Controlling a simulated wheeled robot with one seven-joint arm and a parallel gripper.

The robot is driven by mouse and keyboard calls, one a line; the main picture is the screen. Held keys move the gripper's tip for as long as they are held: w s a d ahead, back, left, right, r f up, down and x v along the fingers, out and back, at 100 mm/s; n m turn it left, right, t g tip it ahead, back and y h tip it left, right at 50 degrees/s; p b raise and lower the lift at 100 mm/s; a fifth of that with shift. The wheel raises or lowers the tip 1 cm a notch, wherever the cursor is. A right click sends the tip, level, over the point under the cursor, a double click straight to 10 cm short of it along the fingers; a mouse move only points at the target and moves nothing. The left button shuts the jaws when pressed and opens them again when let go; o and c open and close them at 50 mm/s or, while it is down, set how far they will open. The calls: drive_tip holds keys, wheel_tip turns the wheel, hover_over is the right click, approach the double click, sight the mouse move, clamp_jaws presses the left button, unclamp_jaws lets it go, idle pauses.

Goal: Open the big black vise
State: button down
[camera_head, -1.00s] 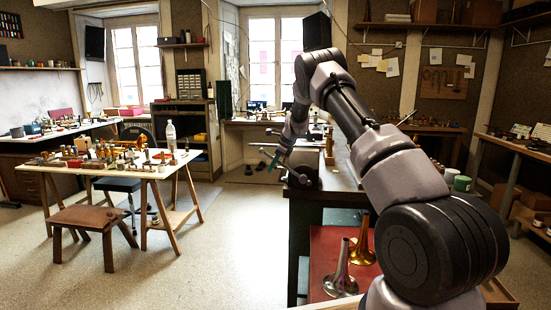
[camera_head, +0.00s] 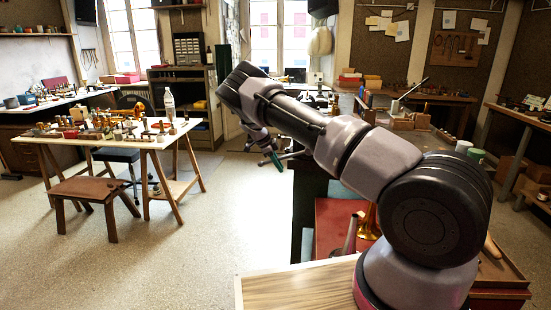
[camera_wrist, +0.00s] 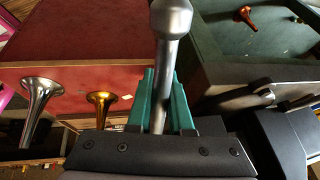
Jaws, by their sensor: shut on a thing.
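My gripper (camera_head: 275,160) hangs at the left end of the workbench in the head view, its green fingertips small. In the wrist view my gripper (camera_wrist: 163,95) is shut on a grey metal bar with a rounded knob, which looks like the vise handle (camera_wrist: 171,20). The bar runs between the two green fingers, and its knob end is in front of them. The black vise's body is hidden behind my arm in the head view. A dark block (camera_wrist: 283,140) at the right of the wrist view may be part of the vise; I cannot tell.
A silver horn bell (camera_wrist: 40,98) and a brass bell (camera_wrist: 101,100) are at the left of the wrist view, by a red surface (camera_wrist: 80,40). A green-lined tray (camera_wrist: 250,40) is at upper right.

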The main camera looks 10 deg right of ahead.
drive_tip(key=s+d+f+g+h, duration=0.1)
drive_tip(key=d+f+h, duration=0.2)
drive_tip(key=d+h, duration=0.2)
drive_tip(key=s+d+f+n+g+h, duration=0.1)
drive_tip(key=d+f+h, duration=0.2)
drive_tip(key=d+h, duration=0.2)
drive_tip(key=shift+s+d, duration=0.25)
drive_tip(key=shift+s, duration=0.15)
drive_tip(key=c, duration=0.8)
unclamp_jaws()
drive_tip(key=shift+d+f, duration=0.1)
drive_tip(key=shift+f, duration=0.1)
drive_tip(key=shift+c, duration=0.2)
drive_tip(key=shift+s, duration=0.1)
